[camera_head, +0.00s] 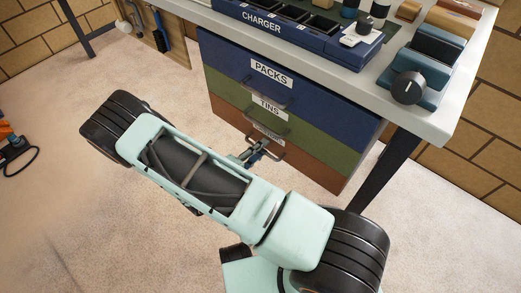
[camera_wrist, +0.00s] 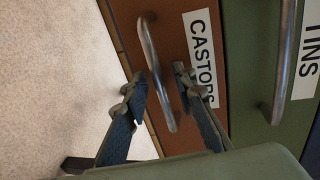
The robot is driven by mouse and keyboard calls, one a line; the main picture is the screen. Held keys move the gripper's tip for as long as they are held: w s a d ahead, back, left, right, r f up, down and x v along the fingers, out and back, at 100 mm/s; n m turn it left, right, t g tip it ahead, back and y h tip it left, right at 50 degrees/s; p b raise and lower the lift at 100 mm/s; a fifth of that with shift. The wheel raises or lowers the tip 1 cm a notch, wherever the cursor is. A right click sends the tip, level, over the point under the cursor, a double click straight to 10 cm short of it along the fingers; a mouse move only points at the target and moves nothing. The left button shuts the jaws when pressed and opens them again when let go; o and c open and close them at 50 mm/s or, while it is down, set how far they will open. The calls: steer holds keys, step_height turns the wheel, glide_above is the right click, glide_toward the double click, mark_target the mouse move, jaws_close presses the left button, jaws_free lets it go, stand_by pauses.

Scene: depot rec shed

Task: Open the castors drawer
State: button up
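The castors drawer (camera_head: 312,171) is the rust-brown bottom drawer of a three-drawer unit under the workbench; it looks shut. In the wrist view the drawer front (camera_wrist: 175,45) carries a white CASTORS label (camera_wrist: 201,58), partly covered by a fingertip. Its metal bar handle (camera_wrist: 153,62) runs between my two fingers. My gripper (camera_wrist: 157,84) is open, with one finger on each side of the handle and a visible gap to the left finger. Whether the right finger touches the handle I cannot tell. In the head view my gripper (camera_head: 258,149) is at the drawer front and partly hides the label.
The green TINS drawer (camera_head: 300,132) and blue PACKS drawer (camera_head: 305,98) sit above, both shut, with handles of their own. A bench leg (camera_head: 388,168) stands to the right. The carpeted floor (camera_head: 190,105) left of the unit is clear.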

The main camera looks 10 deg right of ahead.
jaws_close()
stand_by(0.5)
